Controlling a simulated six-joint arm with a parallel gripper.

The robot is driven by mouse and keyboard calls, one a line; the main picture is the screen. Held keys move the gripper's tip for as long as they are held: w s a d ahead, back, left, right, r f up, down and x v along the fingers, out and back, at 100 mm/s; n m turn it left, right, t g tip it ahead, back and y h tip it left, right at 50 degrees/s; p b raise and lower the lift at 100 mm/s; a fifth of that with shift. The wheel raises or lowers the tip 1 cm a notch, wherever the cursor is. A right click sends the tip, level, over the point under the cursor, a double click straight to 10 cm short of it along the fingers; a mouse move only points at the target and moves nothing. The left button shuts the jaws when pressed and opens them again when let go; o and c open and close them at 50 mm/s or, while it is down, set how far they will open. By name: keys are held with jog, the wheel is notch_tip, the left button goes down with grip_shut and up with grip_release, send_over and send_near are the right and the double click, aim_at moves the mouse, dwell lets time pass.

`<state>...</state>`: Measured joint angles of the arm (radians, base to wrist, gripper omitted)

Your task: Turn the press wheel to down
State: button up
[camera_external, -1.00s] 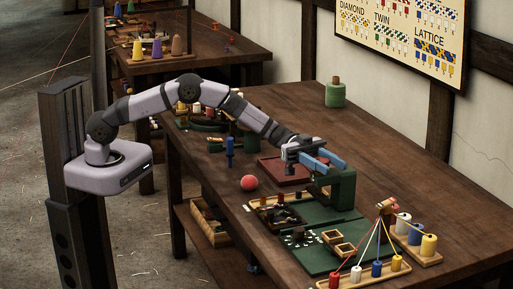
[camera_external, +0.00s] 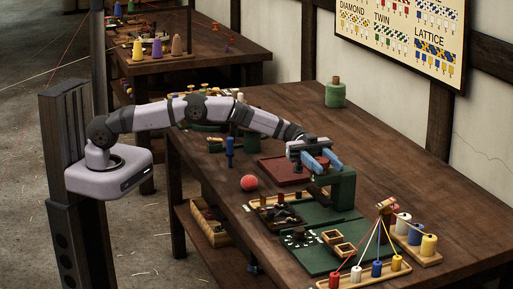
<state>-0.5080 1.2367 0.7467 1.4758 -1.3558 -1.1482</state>
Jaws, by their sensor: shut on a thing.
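The green press (camera_external: 343,190) stands on the table to the right of the dark red tray (camera_external: 280,172). My gripper (camera_external: 331,164) is at the top of the press, with its blue fingers angled down to the right. It is shut on the press wheel, which is mostly hidden by the fingers. I cannot make out the wheel's setting from this view.
A red ball (camera_external: 249,183) lies left of the press. A green board (camera_external: 312,250) with small wooden frames is in front. A rack of coloured spools with strings (camera_external: 372,277) stands at the front right.

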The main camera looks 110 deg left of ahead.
jog(key=o, duration=1.1)
jog(key=shift+c, duration=0.2)
jog(key=shift+s+a, duration=0.35)
jog(key=shift+a, duration=0.05)
jog(key=b+v, duration=0.1)
jog(key=v, duration=0.5)
jog(key=shift+b, duration=0.3)
jog(key=shift+s, duration=0.1)
